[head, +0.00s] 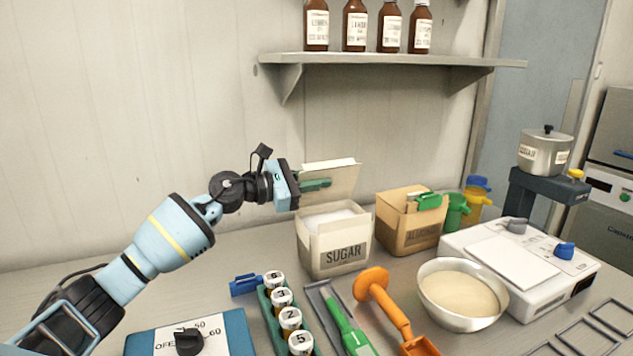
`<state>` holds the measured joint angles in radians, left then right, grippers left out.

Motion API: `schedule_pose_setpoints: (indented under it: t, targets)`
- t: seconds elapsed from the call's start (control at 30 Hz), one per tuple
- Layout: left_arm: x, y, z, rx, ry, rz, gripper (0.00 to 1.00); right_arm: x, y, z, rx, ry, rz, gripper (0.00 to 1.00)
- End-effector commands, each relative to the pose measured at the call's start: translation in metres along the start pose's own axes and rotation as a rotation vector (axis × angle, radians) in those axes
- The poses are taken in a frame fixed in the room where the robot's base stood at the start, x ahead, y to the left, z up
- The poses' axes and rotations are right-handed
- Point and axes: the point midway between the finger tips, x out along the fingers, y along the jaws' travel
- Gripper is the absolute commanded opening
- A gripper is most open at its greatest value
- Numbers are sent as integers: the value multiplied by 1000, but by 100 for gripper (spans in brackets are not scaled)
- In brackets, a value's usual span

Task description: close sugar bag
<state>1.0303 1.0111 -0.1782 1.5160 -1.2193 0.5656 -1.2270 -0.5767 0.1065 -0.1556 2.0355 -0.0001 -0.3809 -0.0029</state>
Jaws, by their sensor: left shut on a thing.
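The sugar bag (341,249) is a cream box-like bag labelled SUGAR, standing upright on the counter in the middle of the head view. Its top is open and white sugar (334,218) shows inside. Its lid flap (343,175) stands raised at the back. My left gripper (318,184) reaches in from the left above the bag, with its green fingers at the flap. It is shut on the flap. The exact contact between fingers and flap is partly hidden. My right gripper is not in view.
A brown almond bag (408,231) with a green clip (428,201) stands to the right. In front are an orange scoop (392,308), a green-handled tool (346,325), a bowl (457,312) and a row of labelled jars (285,305). A shelf (390,60) with brown bottles hangs above.

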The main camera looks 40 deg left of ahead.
Motion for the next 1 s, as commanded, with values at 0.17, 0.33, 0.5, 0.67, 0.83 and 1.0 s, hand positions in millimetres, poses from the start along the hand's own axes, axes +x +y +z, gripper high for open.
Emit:
schedule_pose_setpoints:
  t: [0.17,0.33,0.5,0.67,0.83,1.0]
  targets:
    - [0,0,0,0,2,-1,26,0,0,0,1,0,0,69]
    - [0,0,0,-1,1,0,37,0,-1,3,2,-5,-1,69]
    - [0,0,0,-2,1,0,37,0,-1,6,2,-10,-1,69]
    - [-8,0,-2,-3,2,1,37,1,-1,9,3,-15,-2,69]
    - [-28,-1,-4,-1,7,-2,37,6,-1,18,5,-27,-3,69]
    - [-50,-1,-5,-2,7,-2,37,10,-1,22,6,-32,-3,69]
